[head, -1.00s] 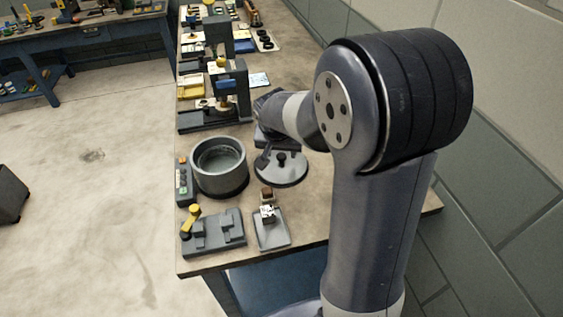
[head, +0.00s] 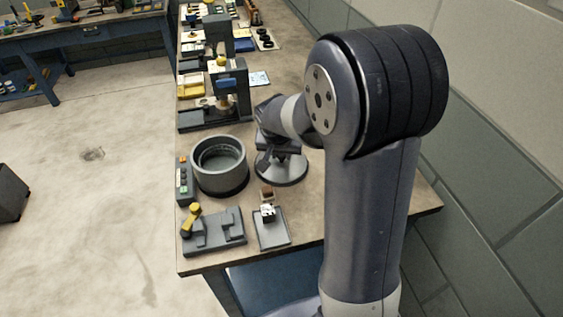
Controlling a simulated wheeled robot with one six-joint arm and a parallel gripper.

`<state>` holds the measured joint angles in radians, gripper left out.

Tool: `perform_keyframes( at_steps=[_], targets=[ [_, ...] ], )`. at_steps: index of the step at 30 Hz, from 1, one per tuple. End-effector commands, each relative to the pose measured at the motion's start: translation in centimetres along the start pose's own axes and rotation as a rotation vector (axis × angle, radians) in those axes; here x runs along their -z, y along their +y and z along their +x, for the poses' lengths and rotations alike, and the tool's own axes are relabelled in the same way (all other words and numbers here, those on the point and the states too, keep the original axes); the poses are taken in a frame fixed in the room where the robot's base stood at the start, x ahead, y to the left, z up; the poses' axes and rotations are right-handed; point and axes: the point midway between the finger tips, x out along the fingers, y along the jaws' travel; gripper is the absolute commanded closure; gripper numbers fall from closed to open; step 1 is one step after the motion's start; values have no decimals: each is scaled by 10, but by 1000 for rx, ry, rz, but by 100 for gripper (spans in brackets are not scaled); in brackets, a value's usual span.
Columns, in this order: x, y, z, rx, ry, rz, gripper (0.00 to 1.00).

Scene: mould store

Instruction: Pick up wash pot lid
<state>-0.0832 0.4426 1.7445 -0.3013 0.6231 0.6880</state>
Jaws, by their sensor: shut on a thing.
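The wash pot lid (head: 284,176) is a flat grey disc beside the wash pot, on its right. My gripper (head: 279,155) points down over the lid's middle and is shut on it, at the knob. The gripper now hides the knob. I cannot tell whether the lid is clear of the table. The wash pot (head: 220,181) is a round grey pot, open at the top, standing upright near the table's left edge.
A control box (head: 184,181) stands left of the pot. A grey fixture with a yellow-topped lever (head: 214,232) and a small tray (head: 273,235) lie in front. A dark press (head: 230,90) stands behind the pot. Bare tabletop (head: 310,215) shows right of the tray.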

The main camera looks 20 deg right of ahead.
Motion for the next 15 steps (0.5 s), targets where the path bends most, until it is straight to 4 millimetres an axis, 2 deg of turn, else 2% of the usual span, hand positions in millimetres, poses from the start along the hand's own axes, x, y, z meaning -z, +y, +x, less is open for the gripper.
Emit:
perform_keyframes(
  at_steps=[3,11,15],
  targets=[
    [0,0,0,0,1,0,100],
    [1,0,-2,1,1,0,100],
    [5,0,-9,1,3,1,100]
  ],
)
